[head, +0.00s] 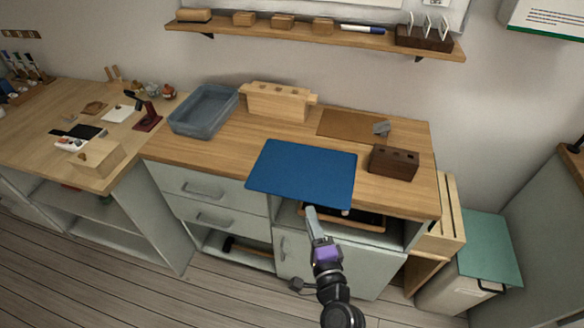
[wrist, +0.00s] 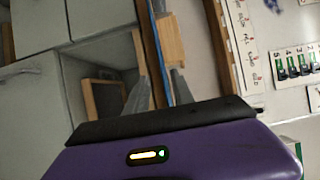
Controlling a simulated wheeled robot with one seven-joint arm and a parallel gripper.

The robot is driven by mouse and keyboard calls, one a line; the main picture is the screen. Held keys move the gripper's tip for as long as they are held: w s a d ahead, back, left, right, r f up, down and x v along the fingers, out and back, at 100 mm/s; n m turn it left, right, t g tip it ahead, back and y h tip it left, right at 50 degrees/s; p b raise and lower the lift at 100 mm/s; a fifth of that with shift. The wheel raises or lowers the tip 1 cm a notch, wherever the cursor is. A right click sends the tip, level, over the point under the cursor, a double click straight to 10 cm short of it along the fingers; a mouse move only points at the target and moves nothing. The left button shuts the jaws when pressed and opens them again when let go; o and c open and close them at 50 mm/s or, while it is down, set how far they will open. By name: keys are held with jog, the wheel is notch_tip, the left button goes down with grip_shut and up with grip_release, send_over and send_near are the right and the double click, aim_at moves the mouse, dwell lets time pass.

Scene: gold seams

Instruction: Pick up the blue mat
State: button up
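The blue mat (head: 303,172) lies flat on the wooden counter in the head view, its front part reaching out past the counter's front edge. My gripper (head: 312,214) is at the mat's front edge, coming from below and in front. In the wrist view the mat shows edge-on as a thin blue strip (wrist: 159,50). The two fingers of my gripper (wrist: 161,92) stand apart, one on each side of this strip, with a gap visible. The head view does not show whether the fingers touch the mat.
A dark brown block with holes (head: 394,162) stands close to the mat's right. A grey-blue bin (head: 204,110) and a pale wooden block (head: 277,101) stand behind. A brown board (head: 350,124) lies at the back. An open compartment (head: 290,216) is under the counter.

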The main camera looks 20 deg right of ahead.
aim_at(303, 198)
jog(key=w, duration=0.7)
jog(key=shift+w+d+r, duration=0.1)
jog(key=shift+w+d, duration=0.1)
jog(key=shift+d, duration=0.15)
jog(key=shift+c, duration=0.2)
grip_shut()
dwell(0.9)
